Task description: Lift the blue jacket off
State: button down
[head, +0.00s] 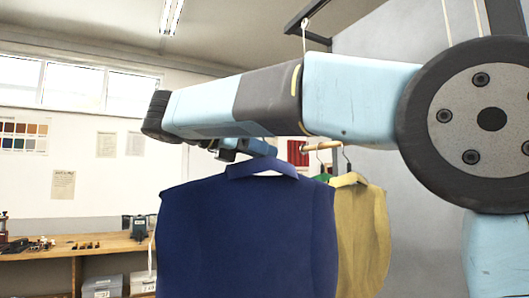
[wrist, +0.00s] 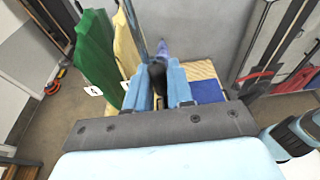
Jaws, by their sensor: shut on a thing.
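The blue jacket (head: 250,235) hangs upright in the middle of the head view, collar up, its lower part out of frame. My gripper (head: 250,147) is just above the collar, largely hidden by my arm. In the wrist view my gripper (wrist: 160,72) has its two light blue fingers shut around a dark piece (wrist: 157,78), seemingly the top of the jacket's hanger. The hook itself cannot be made out. A violet-blue strip beyond the fingers may be the jacket's edge.
A yellow jacket (head: 362,232) hangs close behind at the right, its hanger by a wooden rail (head: 322,145). A green garment (wrist: 95,52) with a tag hangs beside it. A wooden bench (head: 110,245) with small items stands at the left. Floor (wrist: 65,105) shows at the left.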

jog(key=shift+s+a, duration=0.3)
jog(key=shift+a, duration=0.1)
jog(key=shift+s+a+r, duration=0.1)
jog(key=shift+s+a, duration=0.45)
jog(key=shift+a, duration=0.3)
jog(key=shift+s+a, duration=0.95)
jog(key=shift+a, duration=0.45)
jog(key=shift+s+a, duration=0.95)
jog(key=shift+a, duration=0.4)
jog(key=shift+s+a, duration=0.95)
jog(key=shift+a, duration=0.45)
